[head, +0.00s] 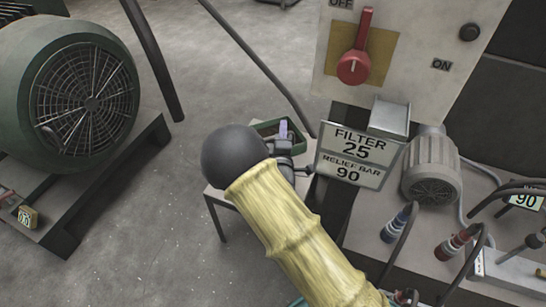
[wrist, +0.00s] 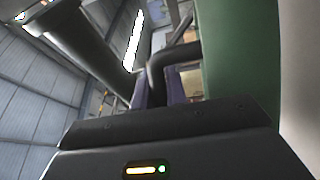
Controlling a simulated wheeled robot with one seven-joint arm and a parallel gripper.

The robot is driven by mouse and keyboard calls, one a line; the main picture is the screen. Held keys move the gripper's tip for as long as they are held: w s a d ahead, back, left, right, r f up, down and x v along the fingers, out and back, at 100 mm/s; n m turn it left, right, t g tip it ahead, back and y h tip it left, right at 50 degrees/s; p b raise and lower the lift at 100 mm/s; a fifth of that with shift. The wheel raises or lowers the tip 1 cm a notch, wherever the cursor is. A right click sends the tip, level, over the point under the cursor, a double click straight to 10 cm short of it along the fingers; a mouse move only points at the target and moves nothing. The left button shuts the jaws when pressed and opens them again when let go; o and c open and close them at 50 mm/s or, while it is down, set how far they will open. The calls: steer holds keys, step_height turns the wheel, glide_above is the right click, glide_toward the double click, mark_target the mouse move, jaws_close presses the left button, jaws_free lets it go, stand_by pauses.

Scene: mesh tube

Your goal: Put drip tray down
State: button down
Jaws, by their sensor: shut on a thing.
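The drip tray (head: 266,124) is a small green-rimmed tray with a dark brownish inside, in the middle of the head view, partly hidden by my arm. My gripper (head: 284,130) has purple fingers and is shut at the tray. In the wrist view the fingers (wrist: 163,88) close around a black bent part, which looks like a handle, and a green wall (wrist: 240,55) fills the right side. The tray appears over a small grey table (head: 216,197). I cannot tell whether it touches the table top.
A large green motor (head: 85,95) on a dark base stands at left. At right are a control box with a red switch (head: 354,65), a filter sign (head: 355,155), a small grey motor (head: 431,170) and hoses. The floor between is mostly clear.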

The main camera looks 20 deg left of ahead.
steer(key=shift+w+r, duration=0.1)
steer(key=shift+w, duration=0.15)
steer(key=shift+s, duration=0.2)
steer(key=shift+d+f, duration=0.1)
steer(key=shift+f, duration=0.15)
steer(key=shift+f+b, duration=1.15)
steer(key=shift+f, duration=1.1)
steer(key=shift+f, duration=0.1)
step_height(320, 180, down, 5)
steer(key=b, duration=0.2)
steer(key=shift+b, duration=0.3)
